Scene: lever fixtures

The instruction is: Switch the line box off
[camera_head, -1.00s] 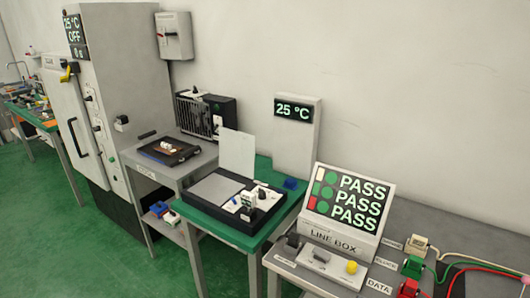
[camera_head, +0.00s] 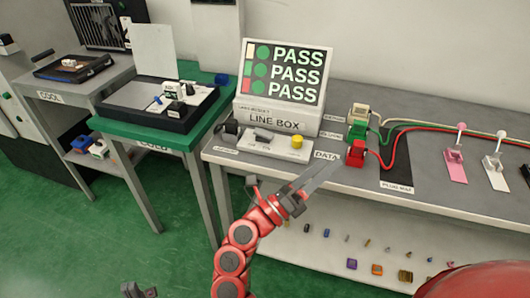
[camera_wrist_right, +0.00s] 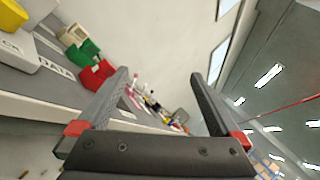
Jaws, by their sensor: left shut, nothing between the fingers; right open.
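The line box (camera_head: 278,118) stands on the grey bench with its screen lit, showing PASS three times. The lettering beside the lever is too small to read. My right gripper (camera_head: 322,174) is open and empty, in front of the bench edge and to the right of the panel, pointing up and right. Its spread fingers show in the right wrist view (camera_wrist_right: 160,90). My left gripper (camera_head: 138,291) is shut and empty, low at the bottom edge.
White, green and red (camera_head: 356,153) plugs sit right of the line box, with cables running right. Pink (camera_head: 455,165) and white levers stand further right. A lower shelf (camera_head: 340,240) holds several small parts.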

